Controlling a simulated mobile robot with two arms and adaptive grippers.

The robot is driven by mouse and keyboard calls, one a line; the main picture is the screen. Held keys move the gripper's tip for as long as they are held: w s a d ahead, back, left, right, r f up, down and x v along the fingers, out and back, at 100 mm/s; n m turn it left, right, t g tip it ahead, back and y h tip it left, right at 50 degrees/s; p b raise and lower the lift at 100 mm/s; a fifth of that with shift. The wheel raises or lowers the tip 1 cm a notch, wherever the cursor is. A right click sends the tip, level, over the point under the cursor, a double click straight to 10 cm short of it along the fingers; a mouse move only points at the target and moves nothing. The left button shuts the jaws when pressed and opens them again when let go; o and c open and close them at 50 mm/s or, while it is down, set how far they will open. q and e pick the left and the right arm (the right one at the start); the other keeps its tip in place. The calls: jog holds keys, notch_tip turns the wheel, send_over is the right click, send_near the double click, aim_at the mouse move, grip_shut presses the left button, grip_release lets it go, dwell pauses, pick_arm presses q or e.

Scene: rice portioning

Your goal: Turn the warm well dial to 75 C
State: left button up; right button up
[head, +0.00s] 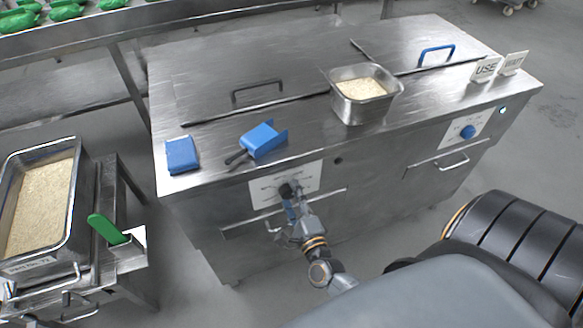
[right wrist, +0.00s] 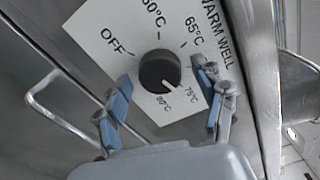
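The warm well dial (right wrist: 158,72) is a round black knob on a white label plate (right wrist: 110,28) marked OFF, 65°C, 75°C and other temperatures. Its white pointer mark lies toward the 75°C print. In the head view the dial (head: 288,190) is on the cabinet's front, partly hidden by my right gripper (head: 291,203). In the right wrist view my right gripper (right wrist: 163,78) is open, with one blue-padded finger on each side of the dial and a visible gap to it. My left gripper is not in view.
A bar handle (head: 240,222) sits just below the dial. A second, blue dial (head: 467,132) is farther right. A rice bin (head: 77,225) stands at left.

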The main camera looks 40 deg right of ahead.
jog(key=v, duration=1.2)
jog(key=shift+f, duration=0.1)
dwell(0.4)
jog(key=s+a+f+n+g+y, duration=0.25)
jog(key=f+n, duration=0.25)
jog(key=f, duration=0.4)
jog(key=s+a+f+n+g+y, duration=0.1)
jog(key=s+f+n+g, duration=0.15)
jog(key=f+n, duration=0.5)
jog(key=s+a+f+n+g+y, duration=0.2)
jog(key=f+n+g, duration=0.1)
jog(key=f, duration=0.7)
jog(key=s+d+f+n+g, duration=0.1)
jog(key=s+f+n+g, duration=0.3)
jog(key=s, duration=0.5)
jog(key=s+d+f+n+g+h, duration=0.1)
jog(key=s+f+n+g, duration=0.3)
jog(key=s+f, duration=0.5)
jog(key=d+n, duration=0.1)
jog(key=n, duration=0.1)
jog(key=shift+s+d+n, duration=0.25)
jog(key=shift+n, duration=0.1)
jog(key=shift+f, duration=0.1)
